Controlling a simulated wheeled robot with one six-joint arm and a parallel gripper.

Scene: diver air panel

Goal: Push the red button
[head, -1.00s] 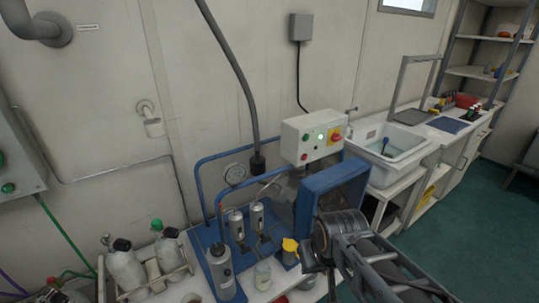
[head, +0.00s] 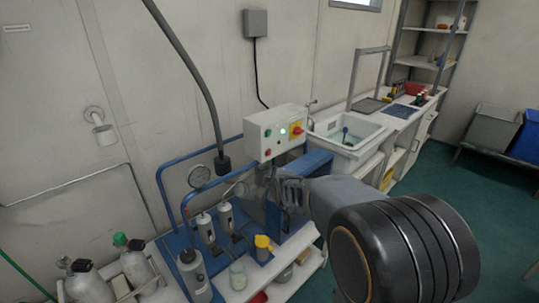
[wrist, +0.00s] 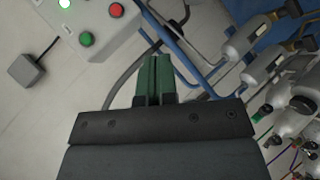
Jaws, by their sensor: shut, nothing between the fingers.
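The red button (head: 267,152) is a small round button low on the front of the white control box (head: 253,142), below a green button (head: 267,132). In the wrist view the red button (wrist: 116,10) shows near the top edge, beside the green button (wrist: 86,39). My gripper (wrist: 155,58) is shut and empty, its green fingers together. The fingertips appear apart from the red button, which lies up and to their left in the wrist view. In the head view my arm reaches in from the right, its end below the box; the fingers are hard to make out there.
A red-yellow rotary switch (head: 297,129) and a lit green lamp (head: 282,131) share the box front. Blue pipe frame (head: 170,172), a gauge (head: 199,176), cylinders (head: 194,272) and a yellow-topped item (head: 263,243) crowd below. A sink (head: 345,132) stands to the right.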

